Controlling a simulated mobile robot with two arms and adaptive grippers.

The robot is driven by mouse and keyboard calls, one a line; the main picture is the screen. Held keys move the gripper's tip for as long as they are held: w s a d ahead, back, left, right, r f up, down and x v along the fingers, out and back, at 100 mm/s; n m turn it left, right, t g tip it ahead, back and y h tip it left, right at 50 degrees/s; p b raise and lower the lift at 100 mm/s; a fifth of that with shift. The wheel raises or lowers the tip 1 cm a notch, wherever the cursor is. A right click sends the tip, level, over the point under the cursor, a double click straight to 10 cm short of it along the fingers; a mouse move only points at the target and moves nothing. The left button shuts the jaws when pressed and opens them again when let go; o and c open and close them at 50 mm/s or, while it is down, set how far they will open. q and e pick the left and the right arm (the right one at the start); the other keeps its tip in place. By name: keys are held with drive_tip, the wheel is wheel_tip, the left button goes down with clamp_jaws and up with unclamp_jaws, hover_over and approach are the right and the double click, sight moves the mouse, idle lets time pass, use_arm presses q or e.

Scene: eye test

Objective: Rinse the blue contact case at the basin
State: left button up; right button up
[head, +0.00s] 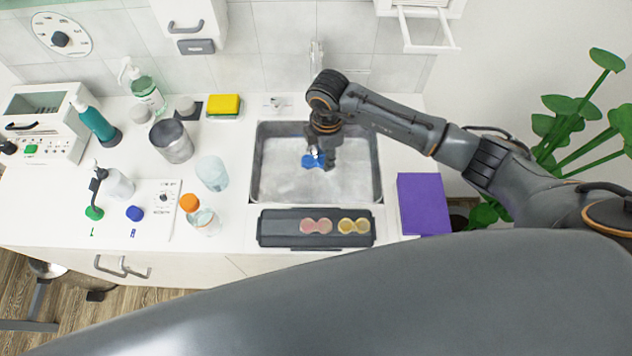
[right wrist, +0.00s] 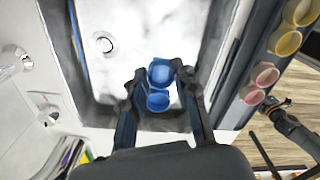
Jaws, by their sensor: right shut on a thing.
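The blue contact case (head: 313,160) is held over the basin (head: 259,165), a pale, cloudy-looking sink. In the right wrist view the case (right wrist: 159,100) shows two round cups side by side. My right gripper (head: 318,152) reaches down over the basin and is shut on the case, a finger on each side of it in the right wrist view (right wrist: 162,74). The tap (head: 315,55) stands behind the basin; I make out no stream from it. A dark arm end, seemingly my left gripper (right wrist: 280,106), shows small in the right wrist view; its fingers are unclear.
A dark tray (head: 275,228) with a pink case (head: 316,226) and a yellow case (head: 353,226) lies before the basin. A purple box (head: 423,204) lies right. A cup (head: 212,172), a metal beaker (head: 172,141) and several bottles crowd the left counter. A yellow sponge (head: 224,103) lies behind.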

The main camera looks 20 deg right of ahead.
wheel_tip(320, 180, up, 4)
drive_tip(key=p, duration=0.3)
drive_tip(key=shift+r, duration=0.1)
idle(0.5)
idle(0.4)
